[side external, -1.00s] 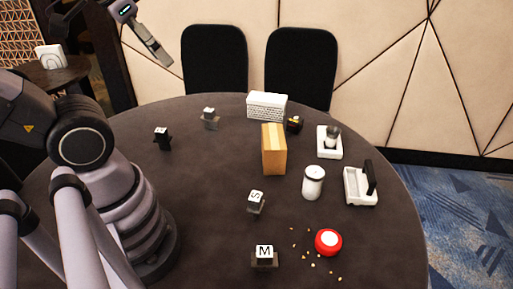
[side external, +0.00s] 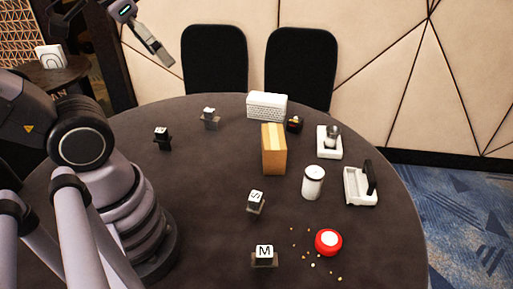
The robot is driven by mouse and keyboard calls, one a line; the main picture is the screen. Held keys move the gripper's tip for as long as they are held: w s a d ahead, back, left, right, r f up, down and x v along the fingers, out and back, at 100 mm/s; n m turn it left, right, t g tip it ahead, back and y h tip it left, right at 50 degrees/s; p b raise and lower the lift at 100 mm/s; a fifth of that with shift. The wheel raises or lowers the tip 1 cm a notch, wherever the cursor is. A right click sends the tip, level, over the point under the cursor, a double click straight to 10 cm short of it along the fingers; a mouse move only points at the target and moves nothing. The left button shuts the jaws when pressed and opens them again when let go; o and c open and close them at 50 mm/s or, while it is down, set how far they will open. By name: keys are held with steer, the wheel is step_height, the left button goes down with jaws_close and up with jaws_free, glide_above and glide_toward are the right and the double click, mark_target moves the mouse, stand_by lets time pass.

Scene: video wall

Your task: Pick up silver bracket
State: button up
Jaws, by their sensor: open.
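I cannot clearly make out a silver bracket. A small grey, silvery piece (side external: 333,131) stands on a white base (side external: 328,153) at the right back of the table; its exact shape is too small to tell. My gripper (side external: 167,58) is at the upper left, high and far from that piece. It is open, with nothing visible in it.
The round dark table (side external: 205,185) holds a tan box (side external: 273,150), a white canister (side external: 313,182), a white holder with a black upright part (side external: 360,186), a red round object (side external: 328,242) with scattered crumbs, and several lettered cubes on dark stands.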

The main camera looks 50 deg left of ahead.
steer(key=w+d+f+n+g+h, duration=0.55)
steer(key=w+f+g, duration=0.35)
steer(key=w+f, duration=0.25)
steer(key=n+g+h, duration=0.5)
steer(key=n+h, duration=0.1)
glide_toward(265, 248)
steer(key=shift+m+y, duration=0.25)
steer(key=x, duration=0.5)
steer(key=shift+d+r, duration=0.25)
steer(key=shift+r, duration=0.05)
steer(key=shift+x, duration=2.7)
steer(key=shift+a+f, duration=0.1)
steer(key=shift+f, duration=0.05)
steer(key=shift+c, duration=0.4)
jaws_close()
